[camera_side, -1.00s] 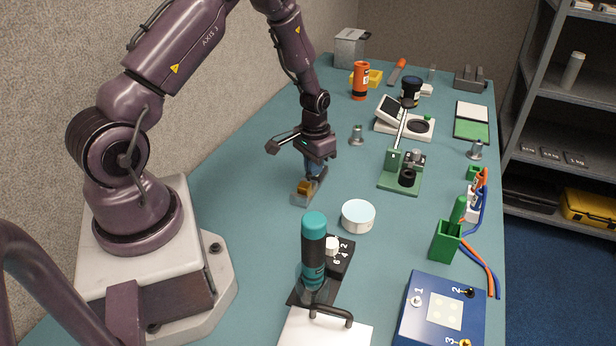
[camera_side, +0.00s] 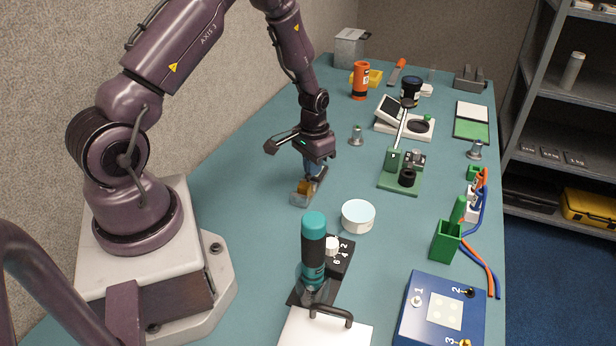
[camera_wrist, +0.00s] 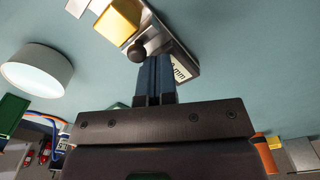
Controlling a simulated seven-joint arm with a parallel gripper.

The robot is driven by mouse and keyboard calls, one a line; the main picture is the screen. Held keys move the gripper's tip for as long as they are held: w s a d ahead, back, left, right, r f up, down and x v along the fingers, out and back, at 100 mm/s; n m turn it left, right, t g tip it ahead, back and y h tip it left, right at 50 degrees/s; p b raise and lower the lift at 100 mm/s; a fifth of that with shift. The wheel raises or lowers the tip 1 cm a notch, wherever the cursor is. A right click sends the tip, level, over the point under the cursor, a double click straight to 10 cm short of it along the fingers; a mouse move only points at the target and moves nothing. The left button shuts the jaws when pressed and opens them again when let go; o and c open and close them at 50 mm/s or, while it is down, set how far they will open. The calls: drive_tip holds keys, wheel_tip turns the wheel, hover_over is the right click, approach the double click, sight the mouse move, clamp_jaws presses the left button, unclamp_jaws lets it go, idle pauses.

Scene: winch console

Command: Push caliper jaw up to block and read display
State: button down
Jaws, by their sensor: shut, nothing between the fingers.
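The caliper lies on the teal bench in the side view, a grey metal rail (camera_side: 301,199) with a yellow block (camera_side: 304,187) at its near end. The wrist view shows the rail (camera_wrist: 172,38), the yellow block (camera_wrist: 118,20) and a dark round knob (camera_wrist: 137,51) beside the block. A light display (camera_wrist: 184,70) ending in "mm" is partly hidden behind my fingers; its number cannot be read. My gripper (camera_wrist: 154,60) is shut and empty, its blue fingers pointing at the caliper close to the knob. Whether they touch it cannot be told. In the side view my gripper (camera_side: 314,174) partly covers the caliper.
A white round dish (camera_side: 358,217) stands right of the caliper. A teal-capped bottle (camera_side: 313,240) and a black switch box (camera_side: 341,260) stand nearer the camera. A green stand (camera_side: 398,182) and a metal weight (camera_side: 356,136) stand to the right. Bare bench lies left of the caliper.

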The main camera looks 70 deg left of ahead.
drive_tip(key=shift+s+d, duration=0.55)
drive_tip(key=shift+d, duration=0.05)
idle(0.4)
drive_tip(key=shift+w+a, duration=0.1)
drive_tip(key=shift+a, duration=0.05)
drive_tip(key=shift+w+a, duration=0.25)
wheel_tip(320, 180, up, 7)
idle(0.9)
